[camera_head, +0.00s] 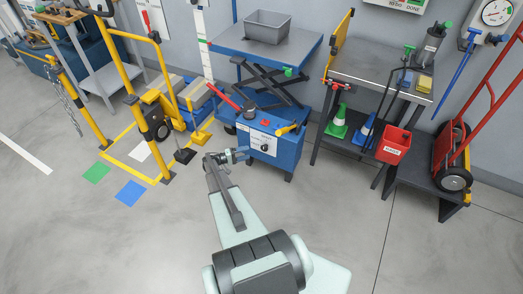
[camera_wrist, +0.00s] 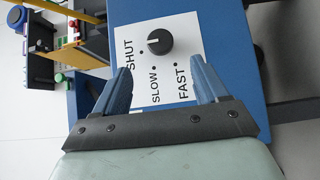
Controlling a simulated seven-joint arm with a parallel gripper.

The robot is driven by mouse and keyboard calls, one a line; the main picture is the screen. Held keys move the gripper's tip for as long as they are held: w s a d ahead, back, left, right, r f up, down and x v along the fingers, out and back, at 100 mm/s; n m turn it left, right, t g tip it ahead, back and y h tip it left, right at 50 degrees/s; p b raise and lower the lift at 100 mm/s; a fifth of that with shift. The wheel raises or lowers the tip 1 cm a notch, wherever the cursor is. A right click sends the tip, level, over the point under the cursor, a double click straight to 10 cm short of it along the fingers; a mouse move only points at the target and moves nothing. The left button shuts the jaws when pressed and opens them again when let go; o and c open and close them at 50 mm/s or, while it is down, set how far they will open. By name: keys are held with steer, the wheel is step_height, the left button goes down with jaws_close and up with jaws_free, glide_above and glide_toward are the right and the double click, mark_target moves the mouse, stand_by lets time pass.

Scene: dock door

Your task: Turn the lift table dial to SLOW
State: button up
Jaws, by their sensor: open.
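The lift table dial is a round black knob (camera_wrist: 160,41) on a white label plate (camera_wrist: 182,88) marked SHUT, SLOW and FAST. Its pale pointer mark faces left in the wrist view, on the SHUT side, not at SLOW. In the head view the dial (camera_head: 265,147) is small on the front of the blue lift table unit (camera_head: 289,155). My gripper (camera_wrist: 160,78) is open and empty, its two blue fingers over the label plate on either side of SLOW. The knob lies just beyond the fingertips, not between them. My gripper (camera_head: 245,154) is close to the plate in the head view.
The lift table (camera_head: 265,50) carries a grey bin (camera_head: 267,26). A red lever (camera_head: 226,97) and a yellow handle (camera_head: 286,130) stick out near the unit's top. A yellow pallet truck (camera_head: 158,95) stands left; a steel bench (camera_head: 380,73) stands right. The front floor is open.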

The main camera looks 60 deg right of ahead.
mark_target(262, 149)
steer(key=x, duration=1)
steer(key=c, duration=1)
steer(key=shift+c, duration=0.2)
